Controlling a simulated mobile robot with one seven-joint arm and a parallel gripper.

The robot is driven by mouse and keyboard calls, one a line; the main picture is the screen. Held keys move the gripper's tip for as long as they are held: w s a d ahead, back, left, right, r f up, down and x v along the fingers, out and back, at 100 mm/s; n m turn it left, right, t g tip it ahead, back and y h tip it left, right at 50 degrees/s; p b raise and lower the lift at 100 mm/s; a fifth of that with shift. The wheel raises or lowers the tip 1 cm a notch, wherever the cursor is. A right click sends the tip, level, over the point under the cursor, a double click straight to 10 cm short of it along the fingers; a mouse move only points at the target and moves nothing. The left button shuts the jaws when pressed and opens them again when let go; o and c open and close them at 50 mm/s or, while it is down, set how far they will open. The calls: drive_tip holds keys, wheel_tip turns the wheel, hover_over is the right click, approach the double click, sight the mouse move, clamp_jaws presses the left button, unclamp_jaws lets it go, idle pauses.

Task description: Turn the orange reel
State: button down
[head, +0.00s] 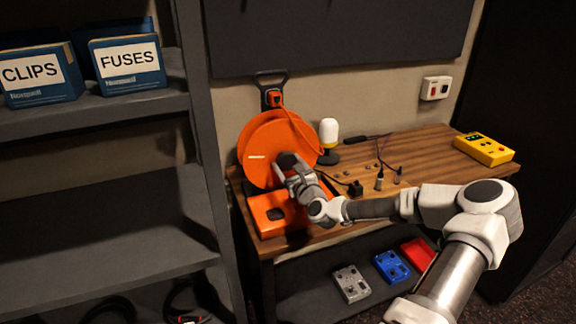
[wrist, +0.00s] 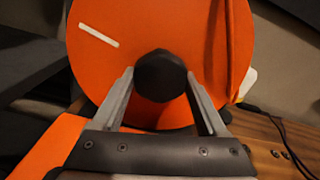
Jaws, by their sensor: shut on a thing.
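The orange reel (head: 262,136) stands upright at the left end of the wooden desk (head: 411,151), with a short white mark on its face. In the wrist view the reel (wrist: 212,40) fills the upper middle, and the white mark (wrist: 99,35) is at its upper left, slanting down to the right. A dark round knob (wrist: 161,76) sticks out from the reel's face. My gripper (head: 286,172) is at the reel's front, and in the wrist view my gripper (wrist: 162,88) has its two fingers on either side of the knob, closed on it.
An orange box (head: 268,222) sits at the desk's front left, below my gripper. A white-topped lamp (head: 329,133), small plugs and cables stand right of the reel. A yellow box (head: 484,149) is at the far right. A grey shelf (head: 85,232) stands close on the left.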

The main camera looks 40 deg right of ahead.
drive_tip(key=shift+r+m, duration=0.1)
drive_tip(key=shift+m, duration=0.6)
unclamp_jaws()
drive_tip(key=v, duration=1.7)
drive_tip(key=shift+s, duration=0.2)
